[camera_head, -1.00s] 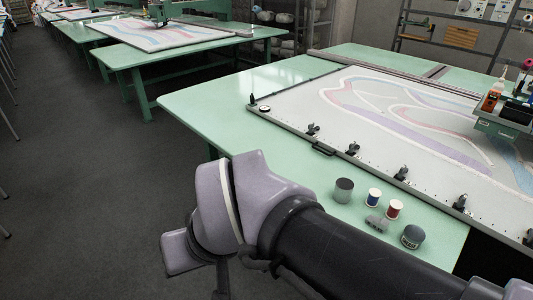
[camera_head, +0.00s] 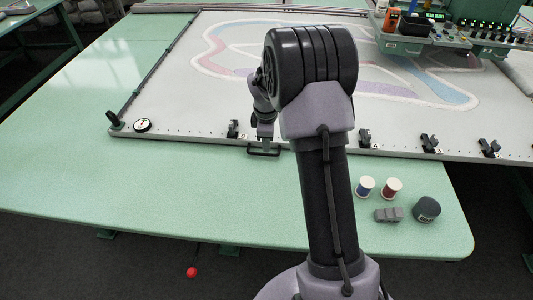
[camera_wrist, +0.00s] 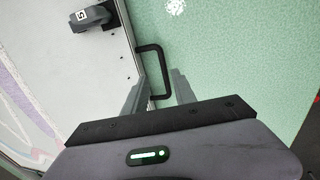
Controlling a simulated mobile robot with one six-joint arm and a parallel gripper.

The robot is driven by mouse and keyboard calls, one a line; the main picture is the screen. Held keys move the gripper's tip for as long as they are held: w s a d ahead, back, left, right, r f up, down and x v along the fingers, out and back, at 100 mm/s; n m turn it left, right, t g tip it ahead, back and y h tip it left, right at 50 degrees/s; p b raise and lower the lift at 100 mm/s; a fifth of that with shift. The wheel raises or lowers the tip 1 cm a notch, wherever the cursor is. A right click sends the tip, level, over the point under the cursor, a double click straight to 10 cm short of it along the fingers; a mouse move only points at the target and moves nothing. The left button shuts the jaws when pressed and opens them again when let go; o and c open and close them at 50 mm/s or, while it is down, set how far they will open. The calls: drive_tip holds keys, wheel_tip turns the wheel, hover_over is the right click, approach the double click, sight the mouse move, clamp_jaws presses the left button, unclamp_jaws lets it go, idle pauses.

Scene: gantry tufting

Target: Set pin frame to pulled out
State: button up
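The pin frame (camera_head: 190,137) is a pale flat frame with black clips along its front edge, lying on the green table. A black loop handle (camera_head: 264,153) sticks out from that front edge. In the wrist view the handle (camera_wrist: 163,68) stands out from the frame edge (camera_wrist: 126,30) over the green table top. My gripper (camera_wrist: 157,80) is open, its two grey fingers apart with the near part of the handle showing between them. Whether a finger touches the handle cannot be told. In the head view my arm hides part of the frame, and my gripper (camera_head: 264,140) is mostly hidden.
Two thread spools (camera_head: 391,188), a grey block (camera_head: 389,215) and a dark jar (camera_head: 426,209) stand on the table right of my arm. A tufting machine (camera_head: 420,30) sits at the back right. The table front-left is clear. A red ball (camera_head: 191,272) shows below the table edge.

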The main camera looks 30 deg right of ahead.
sight(267, 154)
wheel_tip(267, 154, down, 6)
drive_tip(key=shift+d+r+b, duration=0.1)
drive_tip(key=shift+r+b, duration=0.15)
drive_tip(key=shift+b, duration=0.45)
drive_tip(key=shift+w, duration=0.1)
clamp_jaws()
idle(0.8)
